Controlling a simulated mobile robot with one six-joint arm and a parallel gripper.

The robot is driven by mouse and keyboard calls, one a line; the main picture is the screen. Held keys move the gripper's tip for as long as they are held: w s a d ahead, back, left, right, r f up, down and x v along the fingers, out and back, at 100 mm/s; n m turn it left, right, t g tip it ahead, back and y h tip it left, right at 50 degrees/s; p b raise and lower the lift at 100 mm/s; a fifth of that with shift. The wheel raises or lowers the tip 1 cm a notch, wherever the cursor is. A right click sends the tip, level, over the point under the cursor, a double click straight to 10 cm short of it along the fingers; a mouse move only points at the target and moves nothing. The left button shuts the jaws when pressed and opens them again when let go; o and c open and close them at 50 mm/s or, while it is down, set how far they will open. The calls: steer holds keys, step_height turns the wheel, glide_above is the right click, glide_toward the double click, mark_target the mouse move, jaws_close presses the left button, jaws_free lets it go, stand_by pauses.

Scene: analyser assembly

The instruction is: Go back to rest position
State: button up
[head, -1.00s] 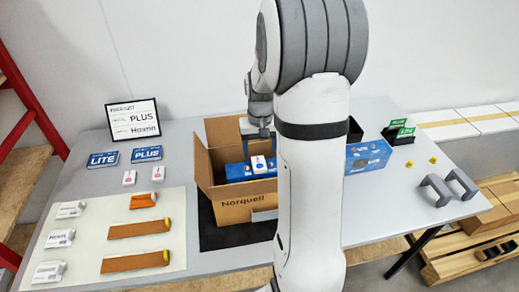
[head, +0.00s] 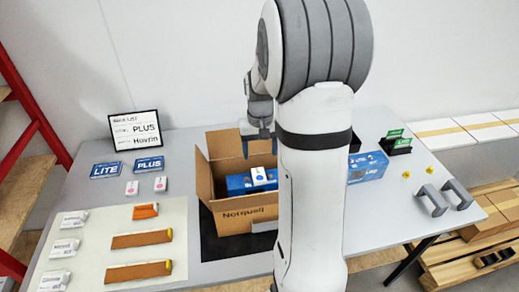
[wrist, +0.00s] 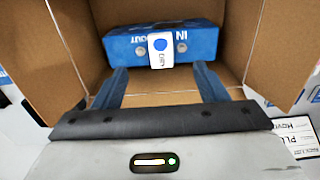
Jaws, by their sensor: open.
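My gripper (wrist: 160,85) is open, with its two fingers apart and nothing between them. In the wrist view it points into the open cardboard box marked Norquell (head: 250,213), above the box floor. A blue box (wrist: 190,42) lies inside the cardboard box, ahead of the fingertips, with a small white piece with a blue dot (wrist: 161,50) on it. In the head view the blue box (head: 238,184) and white piece (head: 259,177) also show inside. My gripper (head: 258,137) hangs over the cardboard box there, partly hidden behind my arm.
Blue LITE (head: 106,170) and PLUS (head: 149,164) boxes lie at the left near a framed sign (head: 134,128). A cream mat (head: 95,250) holds white and orange items. Another blue box (head: 368,166), green cards (head: 397,141) and grey brackets (head: 440,197) are at the right.

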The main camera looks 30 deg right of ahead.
stand_by(0.4)
steer(key=s+a+r+n+t, duration=0.1)
steer(key=s+a+r, duration=0.4)
steer(key=s+a, duration=0.2)
steer(key=s+a+r+n+t, duration=0.2)
steer(key=s+a+r, duration=0.3)
steer(key=s, duration=0.6)
steer(key=shift+s+a, duration=0.35)
steer(key=shift+a, duration=0.65)
